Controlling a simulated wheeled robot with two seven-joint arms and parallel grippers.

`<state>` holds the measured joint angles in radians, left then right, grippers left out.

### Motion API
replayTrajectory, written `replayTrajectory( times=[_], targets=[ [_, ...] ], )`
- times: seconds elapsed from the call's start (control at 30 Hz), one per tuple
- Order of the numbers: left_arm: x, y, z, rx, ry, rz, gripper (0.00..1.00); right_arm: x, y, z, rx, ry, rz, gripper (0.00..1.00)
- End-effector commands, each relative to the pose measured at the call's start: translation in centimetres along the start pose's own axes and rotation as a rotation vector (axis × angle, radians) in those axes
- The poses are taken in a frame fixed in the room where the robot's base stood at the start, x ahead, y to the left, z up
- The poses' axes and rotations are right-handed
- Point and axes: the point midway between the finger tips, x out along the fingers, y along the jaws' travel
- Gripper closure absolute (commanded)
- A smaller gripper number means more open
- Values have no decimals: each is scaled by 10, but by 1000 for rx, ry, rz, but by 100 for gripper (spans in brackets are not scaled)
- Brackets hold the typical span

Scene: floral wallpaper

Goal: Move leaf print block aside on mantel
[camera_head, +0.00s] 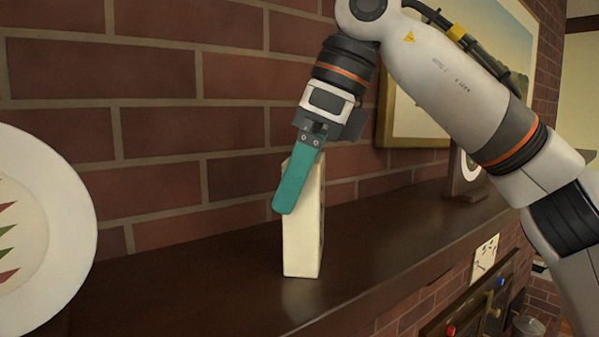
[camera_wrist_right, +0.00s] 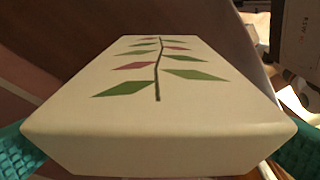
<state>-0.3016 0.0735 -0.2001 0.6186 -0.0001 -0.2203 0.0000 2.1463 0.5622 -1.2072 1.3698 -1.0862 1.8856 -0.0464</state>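The leaf print block (camera_head: 302,245) is a cream slab standing upright on the dark wooden mantel (camera_head: 390,240). Its plain narrow side faces the head camera. The right wrist view shows its broad face (camera_wrist_right: 120,112), with green and dark red leaves on a stem. My right gripper (camera_head: 288,205) comes down tilted over its upper part, one teal finger across the near side. In the wrist view the block fills the gap between both teal fingers, which appear to press its sides. The far finger is hidden in the head view. My left gripper is not in view.
A white plate with coloured leaf shapes (camera_head: 75,235) stands at the left. A brick wall (camera_head: 165,140) rises close behind the block. A framed picture (camera_head: 400,130) and a small dark frame (camera_head: 466,180) are farther right. Mantel on both sides of the block looks clear.

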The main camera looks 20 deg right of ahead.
Motion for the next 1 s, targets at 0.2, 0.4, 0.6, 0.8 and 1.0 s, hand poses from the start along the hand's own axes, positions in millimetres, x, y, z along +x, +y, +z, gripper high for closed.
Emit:
replayTrajectory(
  times=[0.2, 0.4, 0.6, 0.8, 1.0],
  targets=[
    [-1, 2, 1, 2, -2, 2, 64, -1, 0, 0, 1, 0, 0, 0],
    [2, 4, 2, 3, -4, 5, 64, -19, 0, -2, 1, 3, 2, 0],
    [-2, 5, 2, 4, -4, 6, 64, -68, 0, -3, 4, 4, 4, 0],
    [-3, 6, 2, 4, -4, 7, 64, -99, 0, -2, 4, 1, 5, 0],
    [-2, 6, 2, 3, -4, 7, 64, -113, 0, -2, 1, -5, -1, 0]
  ],
)
